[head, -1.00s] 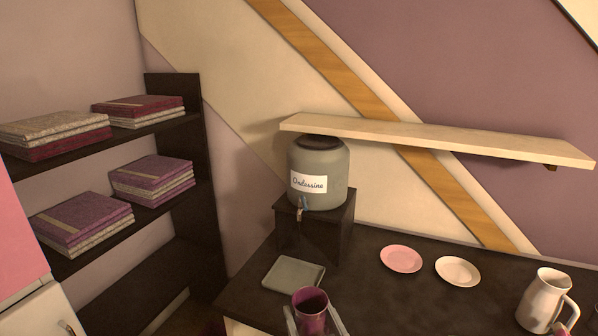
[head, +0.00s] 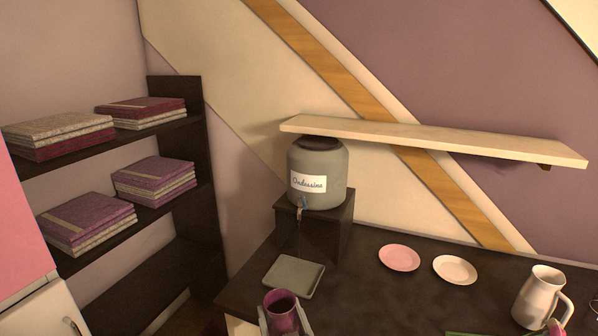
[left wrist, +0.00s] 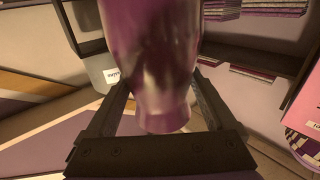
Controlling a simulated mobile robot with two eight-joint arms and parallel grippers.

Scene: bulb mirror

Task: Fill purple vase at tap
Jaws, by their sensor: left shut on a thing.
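My left gripper (head: 284,318) is shut on the purple vase (head: 281,302) and holds it upright with its open mouth up, at the bottom of the head view. The vase (left wrist: 150,50) also fills the top middle of the left wrist view between my fingers. The tap (head: 302,206) sits low on the front of a grey-green dispenser (head: 335,170) with a white label. The vase is nearer to me than the tap and apart from it in the picture. My right gripper is not in view.
The dispenser stands on a dark box (head: 330,235). A square grey-green tray (head: 293,275) lies below the tap, just beyond the vase. A pink plate (head: 399,257), a cream plate (head: 455,269) and a white pitcher (head: 540,292) stand to the right. A pale shelf (head: 440,138) hangs above.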

